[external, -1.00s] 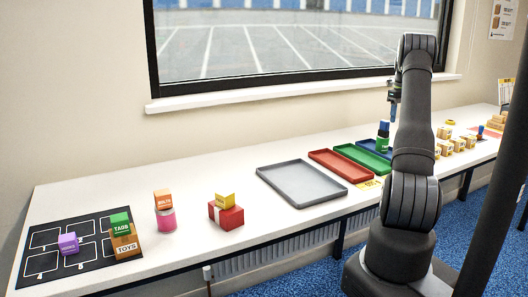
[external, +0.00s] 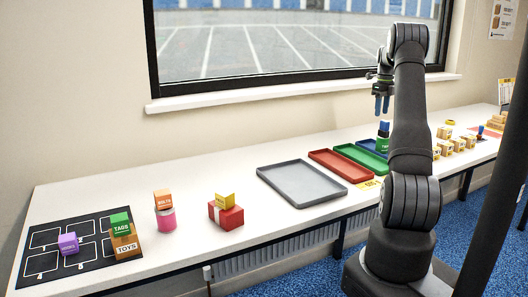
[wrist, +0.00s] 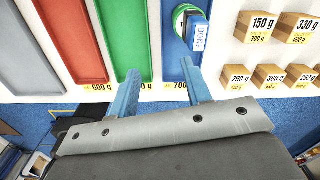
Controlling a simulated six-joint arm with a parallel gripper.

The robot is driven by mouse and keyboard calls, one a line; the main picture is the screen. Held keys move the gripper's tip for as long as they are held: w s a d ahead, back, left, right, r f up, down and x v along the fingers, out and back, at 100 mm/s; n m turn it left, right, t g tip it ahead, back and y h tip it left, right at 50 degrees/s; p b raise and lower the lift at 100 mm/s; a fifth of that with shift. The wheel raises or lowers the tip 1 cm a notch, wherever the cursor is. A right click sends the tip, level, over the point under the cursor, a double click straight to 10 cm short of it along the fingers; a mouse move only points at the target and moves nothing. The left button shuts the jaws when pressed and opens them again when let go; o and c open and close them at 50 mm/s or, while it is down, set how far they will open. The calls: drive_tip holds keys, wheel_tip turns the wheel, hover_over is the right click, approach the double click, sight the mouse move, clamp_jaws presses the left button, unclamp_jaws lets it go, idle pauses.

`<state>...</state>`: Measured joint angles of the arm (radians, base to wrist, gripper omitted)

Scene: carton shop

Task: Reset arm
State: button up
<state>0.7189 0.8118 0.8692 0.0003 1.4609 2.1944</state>
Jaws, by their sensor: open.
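My gripper (external: 382,103) is raised above the long white table in the external view, its blue fingers pointing down. In the wrist view my gripper (wrist: 157,88) shows two blue fingers spread apart with nothing between them. A green block with a blue one (external: 383,135) stands at the blue tray, below my gripper and apart from it. In the wrist view the blue piece reads "DONE" (wrist: 198,36).
A grey tray (external: 301,184), red tray (external: 341,166), green tray (external: 362,158) and blue tray (wrist: 174,62) lie side by side. Small boxes stand on both sides. A black grid mat (external: 33,262) lies far left. The window (external: 290,45) is behind the table.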

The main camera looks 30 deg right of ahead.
drive_tip(key=w+a+f+n, duration=0.1)
drive_tip(key=w+a+n, duration=0.2)
drive_tip(key=a, duration=1.3)
drive_tip(key=w+a+f+n, duration=0.1)
drive_tip(key=w+a+n, duration=0.3)
drive_tip(key=w+a, duration=0.4)
drive_tip(key=w+a+f+n, duration=0.2)
drive_tip(key=w+a, duration=0.3)
drive_tip(key=a, duration=1.8)
drive_tip(key=shift+w+a+n, duration=0.35)
drive_tip(key=shift+n, duration=0.45)
drive_tip(key=shift+d, duration=0.1)
drive_tip(key=s+d+r+m, duration=0.1)
drive_tip(key=d+m, duration=0.1)
drive_tip(key=d, duration=0.8)
drive_tip(key=s+d+m, duration=0.1)
drive_tip(key=d+m, duration=0.1)
drive_tip(key=d, duration=0.9)
drive_tip(key=shift+s+d+r, duration=0.25)
drive_tip(key=shift+d+r, duration=0.05)
drive_tip(key=shift+r, duration=0.05)
